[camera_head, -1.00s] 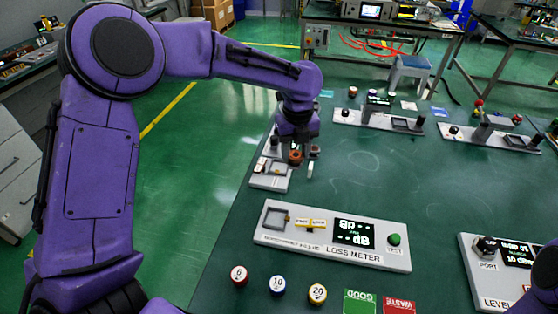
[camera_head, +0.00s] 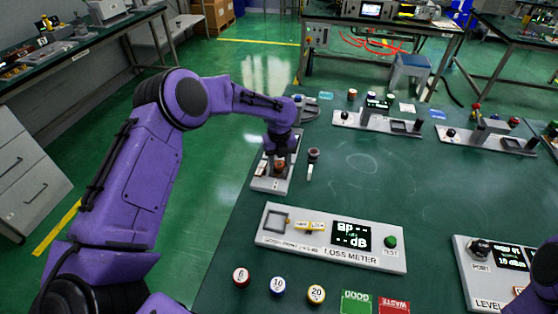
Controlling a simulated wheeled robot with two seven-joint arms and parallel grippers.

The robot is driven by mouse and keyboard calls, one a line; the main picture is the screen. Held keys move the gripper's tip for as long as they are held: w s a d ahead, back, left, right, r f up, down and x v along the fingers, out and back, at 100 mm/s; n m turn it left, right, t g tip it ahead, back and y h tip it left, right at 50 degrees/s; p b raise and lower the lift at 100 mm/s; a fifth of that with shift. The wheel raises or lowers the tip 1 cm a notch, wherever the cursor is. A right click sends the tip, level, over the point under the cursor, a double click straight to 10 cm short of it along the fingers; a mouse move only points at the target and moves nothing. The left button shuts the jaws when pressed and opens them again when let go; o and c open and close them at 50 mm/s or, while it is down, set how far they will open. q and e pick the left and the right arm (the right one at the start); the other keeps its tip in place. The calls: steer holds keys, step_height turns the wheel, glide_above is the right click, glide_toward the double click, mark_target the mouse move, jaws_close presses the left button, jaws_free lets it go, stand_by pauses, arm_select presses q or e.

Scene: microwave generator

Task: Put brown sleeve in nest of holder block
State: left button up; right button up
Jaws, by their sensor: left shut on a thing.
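My left gripper (camera_head: 280,160) is over the long grey holder block (camera_head: 266,185) on the left part of the green table. It is shut on a small reddish-brown piece, which looks like the brown sleeve (camera_head: 280,166). The sleeve is low over the block. The fingers hide part of it, and I cannot tell whether it touches the block or sits in the nest. The nest is mostly hidden by the gripper and sleeve. My right gripper is not in view.
A dark-topped tool with a white handle (camera_head: 311,164) is just right of the block. The loss meter (camera_head: 330,239) lies nearer, with several round caps (camera_head: 278,287) before it. Other devices (camera_head: 377,121) stand at the back. The table's middle is clear.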

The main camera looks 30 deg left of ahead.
mark_target(279, 163)
arm_select(q)
steer(key=shift+f, duration=0.2)
steer(key=o, duration=0.9)
steer(key=shift+r, duration=0.1)
steer(key=shift+r, duration=0.35)
step_height(279, 163, up, 12)
steer(key=b, duration=0.1)
steer(key=shift+f, duration=0.2)
